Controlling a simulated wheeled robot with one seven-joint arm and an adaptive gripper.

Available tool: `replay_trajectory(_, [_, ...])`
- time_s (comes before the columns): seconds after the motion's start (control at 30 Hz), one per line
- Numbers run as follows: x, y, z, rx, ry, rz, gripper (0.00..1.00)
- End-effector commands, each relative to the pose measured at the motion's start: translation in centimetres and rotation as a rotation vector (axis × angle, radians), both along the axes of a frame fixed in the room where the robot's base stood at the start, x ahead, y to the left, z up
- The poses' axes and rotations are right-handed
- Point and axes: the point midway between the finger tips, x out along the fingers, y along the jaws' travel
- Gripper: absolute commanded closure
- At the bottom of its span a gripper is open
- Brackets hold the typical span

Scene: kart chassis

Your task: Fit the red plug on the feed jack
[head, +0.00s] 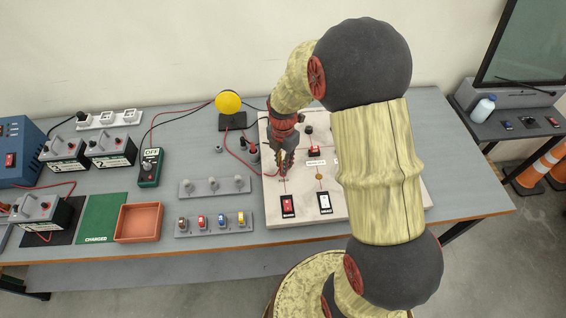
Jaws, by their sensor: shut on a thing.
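My gripper (284,170) points down low over the left part of the pale board (378,208) on the table. It is shut on what appears to be the red plug, which is mostly hidden between the fingers. A thin red lead (236,155) runs from beside the yellow ball lamp (228,103) down to the fingertips. I cannot tell whether the plug touches the board.
A red rocker switch (288,205) and a white-faced switch (325,203) sit at the board's front. My arm hides the board's right side. Small dark posts (253,152) stand left of the board. A rack of coloured fuses (213,222) and an orange tray (138,222) lie further left.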

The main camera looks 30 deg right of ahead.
Motion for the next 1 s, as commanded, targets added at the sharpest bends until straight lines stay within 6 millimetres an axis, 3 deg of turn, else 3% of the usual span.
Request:
replay_trajectory(0.5, [0.02,0.0,-0.85,0.0,0.0,0.0,1.0])
replay_trajectory(0.53, [0.02,0.0,-0.82,0.0,-0.001,0.0,0.83])
replay_trajectory(0.9, [0.0,0.0,-0.8,0.0,0.0,0.0,0.63])
replay_trajectory(1.0, [0.0,0.0,-0.81,0.0,0.0,0.0,0.63])
